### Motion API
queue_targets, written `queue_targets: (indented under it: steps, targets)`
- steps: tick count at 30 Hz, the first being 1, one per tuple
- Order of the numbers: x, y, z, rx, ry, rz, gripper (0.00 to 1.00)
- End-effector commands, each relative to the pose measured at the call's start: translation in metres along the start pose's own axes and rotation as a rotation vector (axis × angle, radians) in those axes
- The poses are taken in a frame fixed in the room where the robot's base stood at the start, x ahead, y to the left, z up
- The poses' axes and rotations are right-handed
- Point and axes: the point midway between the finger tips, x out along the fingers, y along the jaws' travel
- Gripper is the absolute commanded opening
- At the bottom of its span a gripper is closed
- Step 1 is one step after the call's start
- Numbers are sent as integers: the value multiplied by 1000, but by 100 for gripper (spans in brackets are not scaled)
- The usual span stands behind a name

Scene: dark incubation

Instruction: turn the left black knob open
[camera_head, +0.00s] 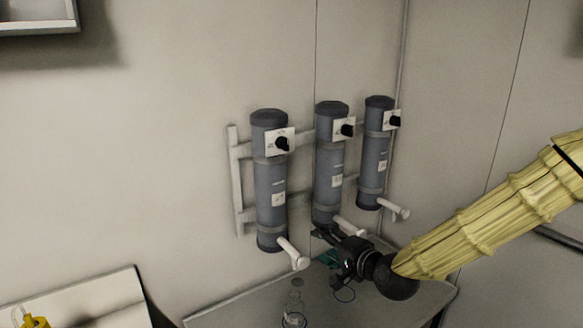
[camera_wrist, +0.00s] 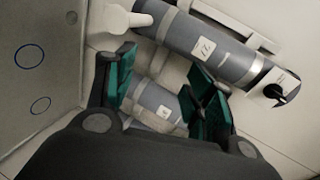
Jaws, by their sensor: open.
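The left black knob (camera_head: 283,143) sits on a white plate near the top of the left grey cylinder (camera_head: 270,190). My gripper (camera_head: 327,246) is low in front of the cylinders, below and right of that knob and apart from it. In the wrist view my gripper (camera_wrist: 162,75) is open, with green finger pads and nothing held. A black knob (camera_wrist: 274,93) shows there beyond the right finger, on a tilted cylinder (camera_wrist: 205,50). I cannot be sure which cylinder this is. Another cylinder (camera_wrist: 157,102) shows between the fingers, farther back.
The middle knob (camera_head: 347,129) and right knob (camera_head: 395,121) are on neighbouring cylinders. White spouts, such as the left one (camera_head: 292,255), stick out below. A clear bottle (camera_head: 294,302) stands on the table (camera_head: 235,312). The space before the left knob is clear.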

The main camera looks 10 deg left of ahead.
Motion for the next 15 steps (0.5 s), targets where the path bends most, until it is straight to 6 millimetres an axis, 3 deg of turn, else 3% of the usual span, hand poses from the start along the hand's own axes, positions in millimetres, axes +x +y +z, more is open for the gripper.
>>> queue_targets:
  steps: [1, 3, 6, 10, 15]
  targets:
    - [-4, -50, -6, 17, 1, -64, 54]
    - [-9, -102, -10, 48, -3, -140, 54]
    - [-18, -160, -12, 81, -15, -223, 54]
    - [-27, -204, -13, 105, -27, -288, 54]
    - [-28, -222, -13, 116, -32, -311, 54]
